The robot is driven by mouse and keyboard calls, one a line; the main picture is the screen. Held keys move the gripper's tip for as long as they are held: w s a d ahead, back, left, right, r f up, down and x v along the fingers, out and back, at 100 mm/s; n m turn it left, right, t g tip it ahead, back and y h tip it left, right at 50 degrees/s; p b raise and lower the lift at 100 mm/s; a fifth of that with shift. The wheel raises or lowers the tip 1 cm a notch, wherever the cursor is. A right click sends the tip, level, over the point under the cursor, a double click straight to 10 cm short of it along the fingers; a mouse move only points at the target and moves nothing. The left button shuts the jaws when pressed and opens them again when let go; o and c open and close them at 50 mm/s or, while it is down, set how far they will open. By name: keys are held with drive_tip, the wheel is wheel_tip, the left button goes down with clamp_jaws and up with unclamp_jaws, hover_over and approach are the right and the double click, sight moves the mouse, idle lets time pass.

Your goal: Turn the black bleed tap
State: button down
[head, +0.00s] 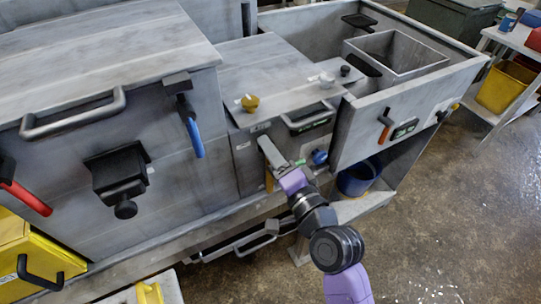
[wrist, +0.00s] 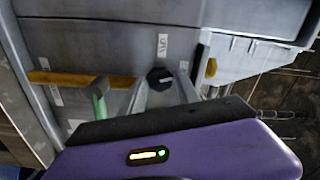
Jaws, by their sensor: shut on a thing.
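The black bleed tap (wrist: 160,77) is a small dark knob on the grey front panel, below a white label in the wrist view. My gripper (wrist: 161,84) has its two grey fingers on either side of the knob and is shut on it. In the head view my gripper (head: 265,143) reaches the narrow panel at the middle of the machine. There the tap is hidden behind the fingers.
A blue bucket (head: 357,178) stands below right. Open floor lies at the right.

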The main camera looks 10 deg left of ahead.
drive_tip(key=n+b, duration=1)
drive_tip(key=n, duration=0.2)
drive_tip(key=shift+f+n, duration=0.1)
drive_tip(key=shift+n, duration=0.3)
idle(0.3)
drive_tip(key=c, duration=0.9)
unclamp_jaws()
